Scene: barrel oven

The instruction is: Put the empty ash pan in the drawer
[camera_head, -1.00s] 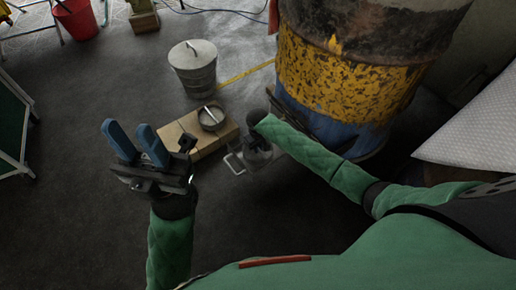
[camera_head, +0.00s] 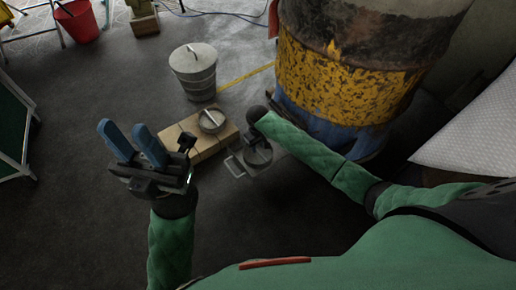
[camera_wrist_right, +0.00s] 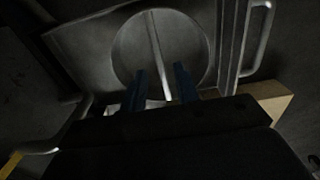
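The ash pan (camera_wrist_right: 180,22), a round grey dish with a bar across its middle, sits inside the pulled-out metal drawer (camera_head: 235,166). In the right wrist view the drawer's wall and looped handle (camera_wrist_right: 263,40) show at the right. My right gripper (camera_wrist_right: 163,84) is open, with its blue fingers apart on either side of the bar; no firm contact shows. In the head view my right gripper (camera_head: 259,140) is over the drawer, and its wrist partly hides the pan. My left gripper (camera_head: 135,143) is open and empty, raised left of the wooden blocks.
Another round grey dish (camera_head: 212,121) with a bar lies on the wooden blocks (camera_head: 190,145) left of the drawer. A lidded metal bucket (camera_head: 194,74) stands behind. The big rusty barrel (camera_head: 345,85) rises at the right. The floor at the front left is clear.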

